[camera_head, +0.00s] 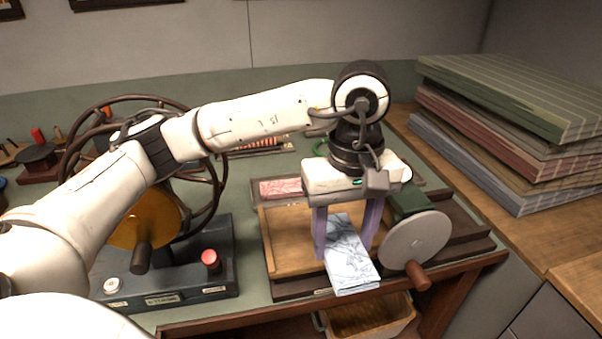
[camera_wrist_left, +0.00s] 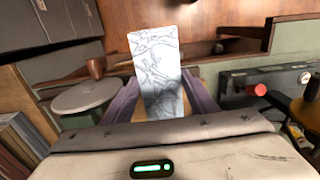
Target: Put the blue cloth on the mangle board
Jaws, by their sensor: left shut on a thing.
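The blue cloth (camera_head: 350,265) is a pale blue, folded strip with dark line patterns. My left gripper (camera_head: 345,243) is shut on it, with a purple finger at each side. The cloth also shows between the fingers in the left wrist view (camera_wrist_left: 157,62). The mangle board (camera_head: 283,242) is a flat wooden board in a dark frame, below the gripper. The cloth is over the board's front part, and its near end reaches past the front edge. I cannot tell whether the cloth touches the board. My right gripper is not in view.
A grey disc with a wooden handle (camera_head: 415,240) stands close right of the cloth. A red patterned cloth (camera_head: 280,188) lies behind the board. A machine with a red button (camera_head: 209,260) and large wheel is at left. Stacked boards (camera_head: 510,100) are at right. A basket (camera_head: 368,318) sits below.

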